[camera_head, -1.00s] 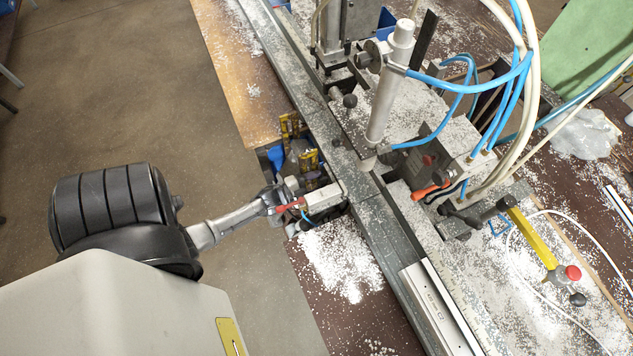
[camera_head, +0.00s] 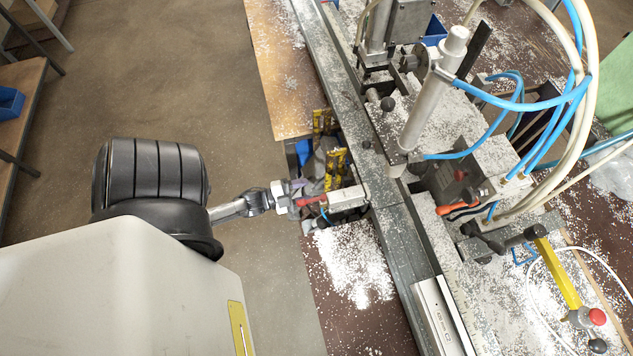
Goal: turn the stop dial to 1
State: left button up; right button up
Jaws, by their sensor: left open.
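The arm of my left gripper (camera_head: 303,194) comes in from the left: a black ribbed joint, then a thin metal link. The gripper is small and cluttered in view at the near side of the bench. It is open and I see nothing held in it. It is close to a short silver bar (camera_head: 347,198) and a red part (camera_head: 312,201); I cannot tell whether it touches them. I cannot pick out the stop dial or its numbers with certainty. My right gripper does not show.
A long metal rail (camera_head: 338,75) runs along the bench. A tall silver cylinder (camera_head: 432,90), blue hoses (camera_head: 520,105) and an orange-handled clamp (camera_head: 460,208) stand to the right. A yellow lever (camera_head: 558,272) and red knob (camera_head: 597,317) are at lower right. White chips (camera_head: 350,262) litter the bench.

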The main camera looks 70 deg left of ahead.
pick_arm(q)
jog(key=shift+s, duration=0.8)
jog(key=shift+w, duration=0.1)
